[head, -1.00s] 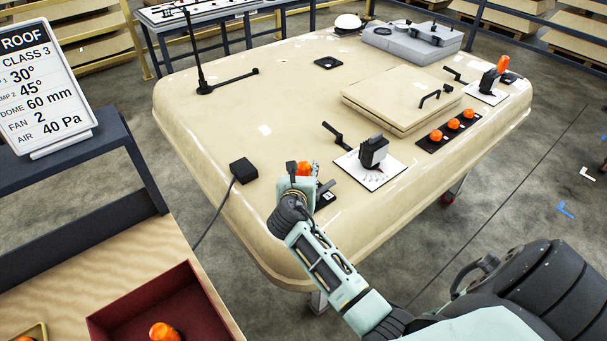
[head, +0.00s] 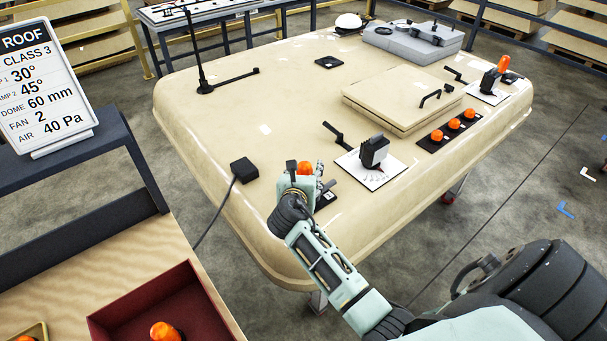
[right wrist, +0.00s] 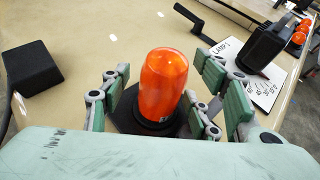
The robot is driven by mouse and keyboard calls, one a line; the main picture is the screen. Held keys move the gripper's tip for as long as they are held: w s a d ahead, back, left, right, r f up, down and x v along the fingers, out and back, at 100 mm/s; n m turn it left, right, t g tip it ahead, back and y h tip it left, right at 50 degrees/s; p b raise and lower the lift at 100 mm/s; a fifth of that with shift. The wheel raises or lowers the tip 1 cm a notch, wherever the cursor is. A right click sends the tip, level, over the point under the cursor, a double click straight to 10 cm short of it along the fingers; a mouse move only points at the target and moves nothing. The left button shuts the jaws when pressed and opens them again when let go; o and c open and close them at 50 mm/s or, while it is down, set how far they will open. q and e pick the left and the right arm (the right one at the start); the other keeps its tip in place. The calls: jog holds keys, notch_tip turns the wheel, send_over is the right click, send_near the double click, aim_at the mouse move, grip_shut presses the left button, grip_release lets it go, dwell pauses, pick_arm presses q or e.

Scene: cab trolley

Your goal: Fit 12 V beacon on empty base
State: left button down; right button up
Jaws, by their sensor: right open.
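An orange beacon (right wrist: 163,88) with a dark collar stands upright on a black base (right wrist: 128,112) near the roof's front corner. The beacon also shows in the head view (head: 305,168), partly hidden by my right gripper (head: 308,184). In the right wrist view, my right gripper (right wrist: 168,95) is open, with its green-padded fingers on both sides of the beacon and visible gaps between. The lower part of the base is hidden by the gripper body. A flat black square (head: 328,62) lies bare farther back on the roof. My left gripper is not in view.
A lever unit on a white dial plate (head: 351,168) stands right of the gripper. A black box with a cable (head: 243,170) sits left. A black strip with three orange domes (head: 422,146) lies farther right. A red bin (head: 118,316) holds another orange beacon (head: 165,331).

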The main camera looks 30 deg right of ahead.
jog(key=shift+s+f, duration=0.1)
jog(key=shift+f, duration=0.05)
jog(key=shift+s+a, duration=0.1)
jog(key=shift+s, duration=0.05)
jog(key=r+v, duration=0.1)
jog(key=v, duration=1.1)
jog(key=s+f+m+g+y, duration=0.1)
jog(key=s+f+m, duration=0.2)
jog(key=s+f+m+g+y, duration=0.1)
jog(key=s+f+m, duration=0.2)
jog(key=m, duration=0.1)
jog(key=shift+a+m+y, duration=0.2)
jog(key=shift+m+y, duration=0.1)
jog(key=s+a+f+m+g+y, duration=0.2)
jog(key=s+a+m+y, duration=0.15)
jog(key=s+m, duration=0.6)
jog(key=s+a+f+m+g+y, duration=0.25)
jog(key=s+a+m, duration=0.25)
jog(key=s+m, duration=0.45)
notch_tip(320, 180, down, 29)
jog(key=g+b, duration=0.1)
jog(key=b, duration=0.4)
jog(key=s+d+f+g+b, duration=0.1)
jog(key=s+f+b, duration=0.3)
jog(key=s+f, duration=1.4)
notch_tip(320, 180, down, 5)
jog(key=shift+s+d+r+n+g+y+b, duration=0.1)
jog(key=shift+s+d+n+g+y+b, duration=0.25)
jog(key=shift+d, duration=0.55)
